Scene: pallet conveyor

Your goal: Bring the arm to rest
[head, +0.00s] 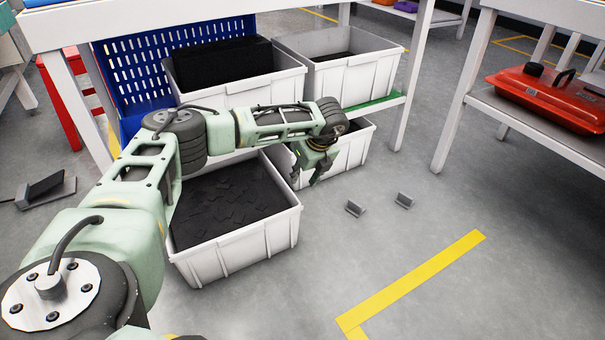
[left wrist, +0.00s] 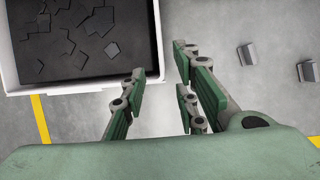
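My left arm reaches in from the left of the head view, bent at the elbow over the lower crates. My left gripper (head: 306,178) points down beside the right edge of the front white crate (head: 240,248). In the left wrist view the fingers of the left gripper (left wrist: 160,66) stand apart with bare floor between them, so it is open and empty. The rim of the front crate (left wrist: 85,87) shows at the upper left there, with flat black pieces inside. My right gripper is in neither view.
Two grey brackets (head: 355,208) (head: 404,200) lie on the floor to the gripper's right. White crates (head: 240,95) (head: 355,75) stand on the shelf behind my arm. Another lower crate (head: 350,155) is behind the gripper. Floor around the yellow line (head: 415,280) is clear.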

